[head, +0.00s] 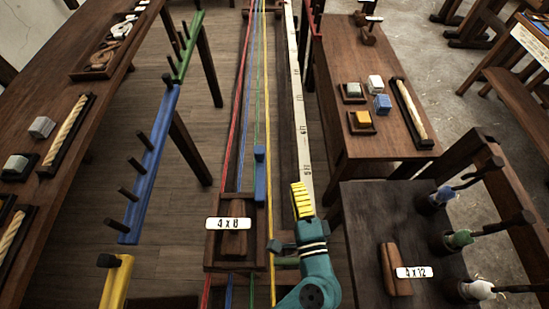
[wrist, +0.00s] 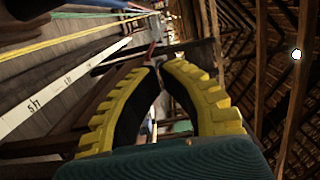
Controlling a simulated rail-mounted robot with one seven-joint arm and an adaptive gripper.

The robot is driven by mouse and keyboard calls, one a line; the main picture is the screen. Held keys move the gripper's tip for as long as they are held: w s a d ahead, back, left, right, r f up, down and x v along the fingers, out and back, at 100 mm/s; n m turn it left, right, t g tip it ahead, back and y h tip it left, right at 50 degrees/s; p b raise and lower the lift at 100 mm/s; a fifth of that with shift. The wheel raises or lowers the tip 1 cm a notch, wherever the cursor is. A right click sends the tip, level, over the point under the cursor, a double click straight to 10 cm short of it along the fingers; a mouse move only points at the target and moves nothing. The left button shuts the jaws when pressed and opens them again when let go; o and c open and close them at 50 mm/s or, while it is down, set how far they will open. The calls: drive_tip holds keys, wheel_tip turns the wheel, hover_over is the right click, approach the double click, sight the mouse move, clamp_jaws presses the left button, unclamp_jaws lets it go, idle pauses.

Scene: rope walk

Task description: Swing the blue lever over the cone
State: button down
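The blue lever (head: 260,174) stands upright at the right far corner of a dark wooden carriage on the central track. A wooden block (head: 234,243) sits in the carriage, partly hidden by a "4 x 8" label; I cannot tell whether it is the cone. My gripper (head: 301,200) has yellow ridged fingers and is to the right of the lever, apart from it, near the white measuring strip. In the wrist view my gripper (wrist: 159,70) has its fingertips drawn together, with nothing visible between them. The lever is not clear in the wrist view.
Red, blue, green and yellow strands (head: 257,80) run along the track. The white measuring strip (head: 298,100) lies beside them. A blue pegged rail (head: 152,165) is at left. A dark table with brushes in pots (head: 440,240) stands at right. Another table (head: 345,125) is behind it.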

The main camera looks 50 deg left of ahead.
sight(260, 178)
drive_tip(key=w+a, duration=0.2)
drive_tip(key=a, duration=0.8)
drive_tip(key=shift+a+p, duration=0.15)
drive_tip(key=shift+p, duration=0.25)
drive_tip(key=shift+s, duration=0.1)
drive_tip(key=shift+a+b, duration=0.1)
drive_tip(key=shift+b, duration=0.25)
